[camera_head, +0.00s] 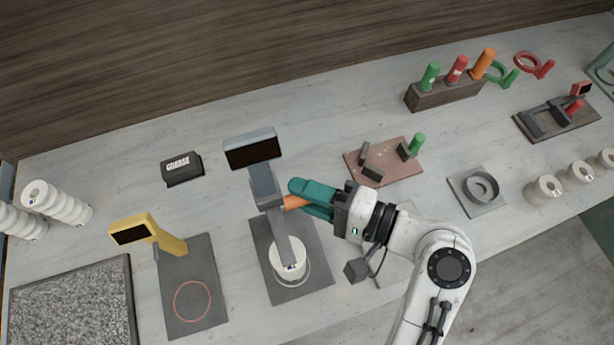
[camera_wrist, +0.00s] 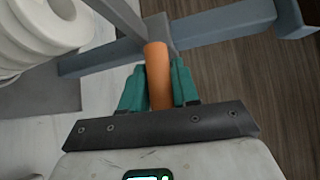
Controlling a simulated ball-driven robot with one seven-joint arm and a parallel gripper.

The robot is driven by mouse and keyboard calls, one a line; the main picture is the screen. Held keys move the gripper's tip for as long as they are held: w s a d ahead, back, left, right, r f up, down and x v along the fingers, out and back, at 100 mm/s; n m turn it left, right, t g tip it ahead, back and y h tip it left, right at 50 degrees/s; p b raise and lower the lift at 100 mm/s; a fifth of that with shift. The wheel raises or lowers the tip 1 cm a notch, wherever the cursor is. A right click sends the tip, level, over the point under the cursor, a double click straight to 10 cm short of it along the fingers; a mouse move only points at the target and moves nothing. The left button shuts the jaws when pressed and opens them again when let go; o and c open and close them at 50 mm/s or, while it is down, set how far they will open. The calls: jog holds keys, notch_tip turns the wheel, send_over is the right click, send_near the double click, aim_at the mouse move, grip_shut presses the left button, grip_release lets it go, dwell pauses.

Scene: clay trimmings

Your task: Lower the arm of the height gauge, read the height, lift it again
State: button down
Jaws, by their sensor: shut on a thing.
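The height gauge (camera_head: 262,185) is a blue-grey post on a dark base plate (camera_head: 311,252). Its tilted display (camera_head: 253,150) looks dark, with no readable number. A grey arm (camera_head: 279,228) reaches from the post over a white ringed clay piece (camera_head: 287,270); I cannot tell whether they touch. The piece also shows at the upper left of the wrist view (camera_wrist: 45,30). My gripper (camera_head: 306,198) is shut on the arm's orange handle (camera_head: 292,202). In the wrist view the orange handle (camera_wrist: 158,70) lies between the teal fingers of my gripper (camera_wrist: 158,88).
A yellow scale (camera_head: 168,240) with a dark plate stands left of the gauge. A black box (camera_head: 182,168) marked "COARSE" lies behind. A reddish board (camera_head: 398,160) with a green handle is to the right. White ringed pieces (camera_head: 60,203) stand far left. A gravel tray (camera_head: 70,305) is front left.

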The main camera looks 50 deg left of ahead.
jog(key=shift+f, duration=1.3)
jog(key=c, duration=0.9)
grip_release()
jog(key=shift+c, duration=0.2)
jog(key=b+v, duration=0.2)
jog(key=v, duration=0.8)
jog(key=shift+w+d, duration=0.15)
jog(key=shift+d, duration=0.25)
